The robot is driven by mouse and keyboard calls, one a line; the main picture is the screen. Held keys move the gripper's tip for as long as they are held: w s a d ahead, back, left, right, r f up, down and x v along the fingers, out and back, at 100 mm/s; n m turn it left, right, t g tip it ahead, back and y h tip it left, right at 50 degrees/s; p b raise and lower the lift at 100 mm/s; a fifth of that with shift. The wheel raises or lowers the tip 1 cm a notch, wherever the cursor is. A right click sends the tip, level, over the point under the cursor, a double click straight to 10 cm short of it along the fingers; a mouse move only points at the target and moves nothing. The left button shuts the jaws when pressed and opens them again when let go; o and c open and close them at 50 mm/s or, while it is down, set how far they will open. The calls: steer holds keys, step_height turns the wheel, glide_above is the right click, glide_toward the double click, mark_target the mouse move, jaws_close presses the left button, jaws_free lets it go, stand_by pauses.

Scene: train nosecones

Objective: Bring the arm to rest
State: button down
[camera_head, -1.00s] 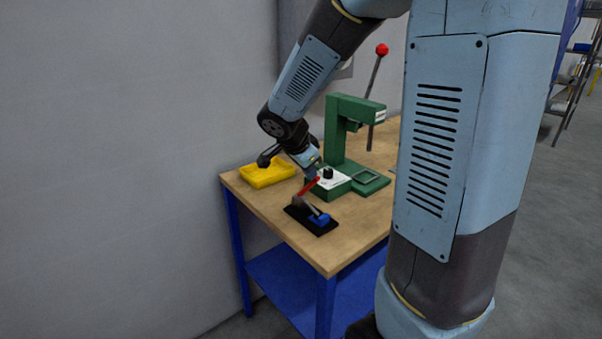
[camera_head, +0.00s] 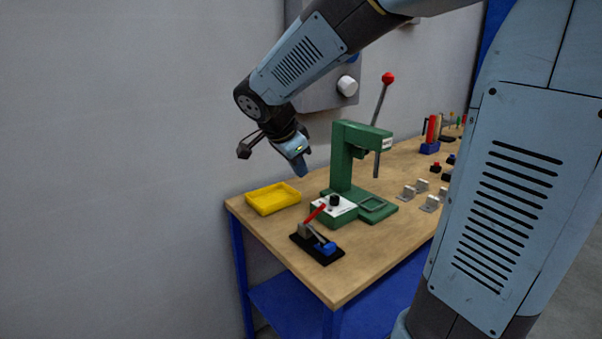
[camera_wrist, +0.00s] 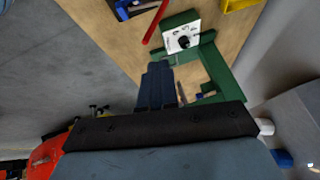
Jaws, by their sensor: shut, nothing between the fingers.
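My gripper (camera_head: 301,170) is in the air above the workbench, between the yellow tray and the green press in the head view. Its fingers are together and point down, and nothing shows between them. In the wrist view my gripper (camera_wrist: 160,85) also looks shut and empty, with the white panel and black knob of the press beyond it. My arm is bent, with its elbow high in the head view. The fingers touch nothing that I can see.
A green press (camera_head: 347,160) with a red-knobbed lever stands on the wooden bench (camera_head: 285,235). A yellow tray (camera_head: 273,212) sits at the left, and a black toggle clamp (camera_head: 317,243) with a red handle is in front. Metal brackets (camera_head: 428,203) stand farther right. A grey wall box (camera_head: 327,88) is behind.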

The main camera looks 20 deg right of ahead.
steer(key=shift+s+r, duration=0.1)
stand_by(0.4)
steer(key=s+d+r+n+t+y, duration=0.1)
steer(key=s+n+y, duration=0.4)
steer(key=s+n, duration=1)
steer(key=shift+s+d+r+t, duration=0.25)
steer(key=shift+s+d+t, duration=0.3)
steer(key=shift+s, duration=1.35)
